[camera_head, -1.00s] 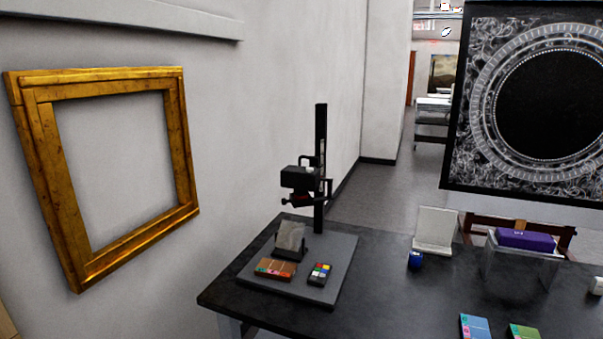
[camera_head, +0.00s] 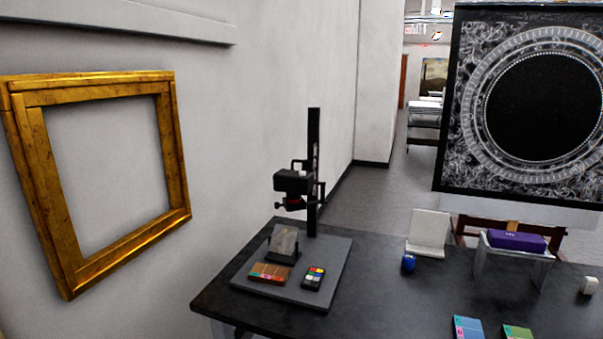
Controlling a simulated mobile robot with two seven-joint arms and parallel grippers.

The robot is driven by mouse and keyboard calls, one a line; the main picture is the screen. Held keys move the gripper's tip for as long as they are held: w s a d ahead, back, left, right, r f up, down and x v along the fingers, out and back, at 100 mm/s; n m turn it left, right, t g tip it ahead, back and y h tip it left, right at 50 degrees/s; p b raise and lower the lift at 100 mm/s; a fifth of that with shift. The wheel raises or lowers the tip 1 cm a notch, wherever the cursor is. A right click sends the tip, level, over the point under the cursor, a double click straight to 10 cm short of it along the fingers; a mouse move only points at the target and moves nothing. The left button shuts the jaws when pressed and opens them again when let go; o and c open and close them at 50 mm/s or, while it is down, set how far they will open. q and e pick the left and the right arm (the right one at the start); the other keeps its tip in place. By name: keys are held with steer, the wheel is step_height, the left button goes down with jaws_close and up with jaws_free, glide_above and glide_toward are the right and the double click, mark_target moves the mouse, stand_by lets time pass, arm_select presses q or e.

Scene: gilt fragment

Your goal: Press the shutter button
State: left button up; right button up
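A black camera (camera_head: 293,181) hangs on an upright black column (camera_head: 313,165) of a copy stand at the left end of the dark table. The shutter button is too small to make out. Neither of my grippers is in view.
A gilt frame (camera_head: 67,275) hangs on the left wall. A black ornate panel (camera_head: 450,150) stands behind.

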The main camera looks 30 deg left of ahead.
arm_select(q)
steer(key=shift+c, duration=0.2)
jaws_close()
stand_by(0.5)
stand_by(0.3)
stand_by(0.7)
